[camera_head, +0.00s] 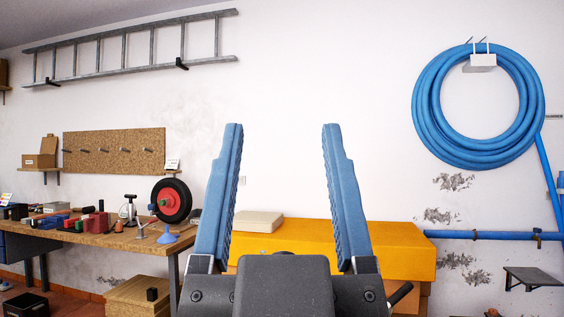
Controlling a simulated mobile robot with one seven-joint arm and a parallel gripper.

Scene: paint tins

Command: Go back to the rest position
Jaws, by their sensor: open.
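My gripper (281,140) stands upright in the lower middle of the head view. Its two blue fingers point up and are wide apart, with only white wall showing between their tips. Nothing is held between them. The dark grey gripper body (285,285) is at the bottom of the view and hides part of the yellow surface behind it. No paint tins can be made out.
A workbench (110,238) with tools and a black wheel with a red hub (171,200) stands at left. A yellow-topped cabinet (400,250) with a pale box (258,221) is behind my gripper. A blue hose (427,110) and ladder (130,50) hang on the wall.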

